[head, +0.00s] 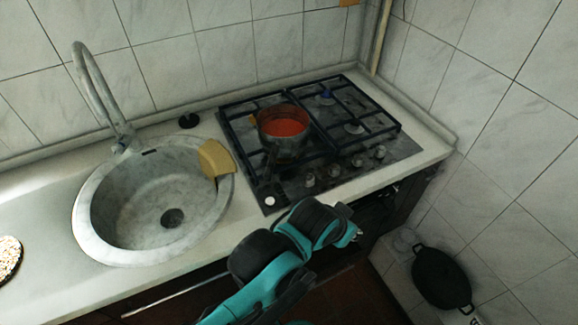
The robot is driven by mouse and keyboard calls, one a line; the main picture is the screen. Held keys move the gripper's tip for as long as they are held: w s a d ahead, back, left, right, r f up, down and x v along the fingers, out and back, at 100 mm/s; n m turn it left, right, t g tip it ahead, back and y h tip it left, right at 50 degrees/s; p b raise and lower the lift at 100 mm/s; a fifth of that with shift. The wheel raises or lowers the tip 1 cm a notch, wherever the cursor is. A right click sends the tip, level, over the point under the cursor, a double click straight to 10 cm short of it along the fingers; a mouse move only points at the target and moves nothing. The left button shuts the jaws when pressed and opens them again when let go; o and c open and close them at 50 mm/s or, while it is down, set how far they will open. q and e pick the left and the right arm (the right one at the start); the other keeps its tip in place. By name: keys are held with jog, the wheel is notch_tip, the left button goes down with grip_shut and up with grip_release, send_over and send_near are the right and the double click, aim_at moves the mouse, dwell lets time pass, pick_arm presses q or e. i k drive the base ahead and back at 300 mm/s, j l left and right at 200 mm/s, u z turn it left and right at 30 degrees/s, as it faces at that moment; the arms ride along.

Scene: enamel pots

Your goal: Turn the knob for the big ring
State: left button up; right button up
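The black gas hob (400,148) is set in the counter, with dark grates over its burners. A row of several grey knobs runs along its front right: one knob (310,180), a second knob (335,170), a third knob (357,161) and the rightmost knob (379,152). I cannot tell which serves the big ring or read their positions. A pot (285,145) with red contents stands on the left grate. My teal and black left arm comes in from the bottom. Its gripper (346,222) is at the counter's front edge below the knobs, fingers mostly hidden. My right gripper is out of view.
A round grey stone sink (95,215) with a tall tap (95,90) is left of the hob. A yellowish block (215,158) sits on its rim. A dark pan (441,278) is low at right. Tiled walls close the back and right.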

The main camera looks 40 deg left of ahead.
aim_at(334, 172)
jog(key=u, duration=1.1)
